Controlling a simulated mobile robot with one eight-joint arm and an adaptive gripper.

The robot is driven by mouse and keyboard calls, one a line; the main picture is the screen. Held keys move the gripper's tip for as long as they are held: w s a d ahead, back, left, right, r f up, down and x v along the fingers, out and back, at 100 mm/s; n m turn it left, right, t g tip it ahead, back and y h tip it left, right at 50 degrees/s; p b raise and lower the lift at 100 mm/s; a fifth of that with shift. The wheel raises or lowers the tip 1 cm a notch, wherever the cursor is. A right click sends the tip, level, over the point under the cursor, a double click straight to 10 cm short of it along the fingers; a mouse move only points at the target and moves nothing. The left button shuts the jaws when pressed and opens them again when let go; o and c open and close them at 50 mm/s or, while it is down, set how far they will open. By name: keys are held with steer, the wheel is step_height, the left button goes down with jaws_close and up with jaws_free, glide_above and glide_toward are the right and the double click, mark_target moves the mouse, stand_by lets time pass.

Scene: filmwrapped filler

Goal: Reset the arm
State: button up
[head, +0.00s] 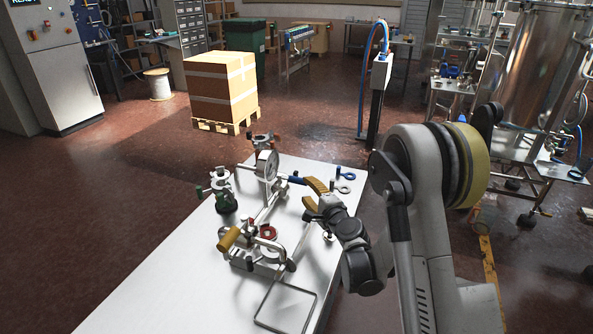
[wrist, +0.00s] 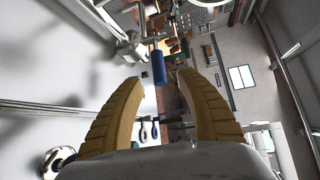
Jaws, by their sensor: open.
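My gripper (head: 314,199) has yellow-brown ribbed fingers and is open above the white table, to the right of the metal apparatus. In the wrist view my gripper (wrist: 160,100) shows its two fingers spread apart with nothing between them touching. A blue handle (wrist: 159,67) appears past the fingertips in the wrist view. In the head view the blue handle (head: 297,181) lies just left of the upper finger. I cannot tell how far apart they are.
The metal apparatus with a round gauge (head: 267,165) and a yellow handle (head: 229,239) stands on the white table (head: 140,300). A pallet of boxes (head: 221,88) stands beyond.

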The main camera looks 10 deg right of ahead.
steer(key=s+a+r+n+g, duration=0.3)
steer(key=s+r+n+g, duration=0.2)
steer(key=s+r+n, duration=0.75)
steer(key=s+d+f+n+g+h, duration=0.1)
steer(key=s+d+n+g+h, duration=0.1)
steer(key=s, duration=1.1)
steer(key=s+d+f+n+g+h, duration=0.1)
steer(key=s+d, duration=0.3)
steer(key=s, duration=0.9)
steer(key=shift+s+f+n+g+h, duration=0.2)
steer(key=shift+s+n+g+h, duration=0.2)
steer(key=shift+n+h, duration=0.15)
steer(key=shift+d, duration=0.1)
